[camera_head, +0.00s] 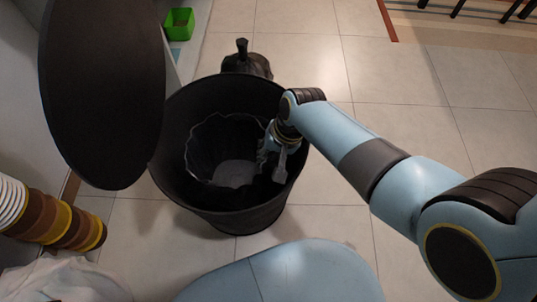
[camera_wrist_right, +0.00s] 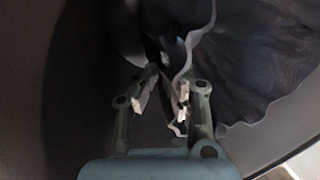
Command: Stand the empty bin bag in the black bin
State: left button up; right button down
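The black bin (camera_head: 240,219) stands open on the tiled floor in the head view, its round lid (camera_head: 100,95) raised at the left. The empty black bin bag (camera_head: 212,135) is inside the bin, mouth up, with a thin jagged rim. In the right wrist view the bag (camera_wrist_right: 250,65) shows as dark folds at the right. My right gripper (camera_head: 275,160) reaches into the bin at the bag's right edge. Its fingertips (camera_wrist_right: 164,98) are apart, with a gap between them; the bag's edge lies close to the right-hand finger. Contact there is unclear. My left gripper is out of view.
A tied black bag (camera_head: 246,64) stands on the floor just behind the bin. A green container (camera_head: 179,24) is at the upper left. The floor right of the bin is clear.

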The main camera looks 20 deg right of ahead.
jog(key=c, duration=1.4)
grip_release()
jog(key=shift+r, duration=0.1)
jog(key=v, duration=1.2)
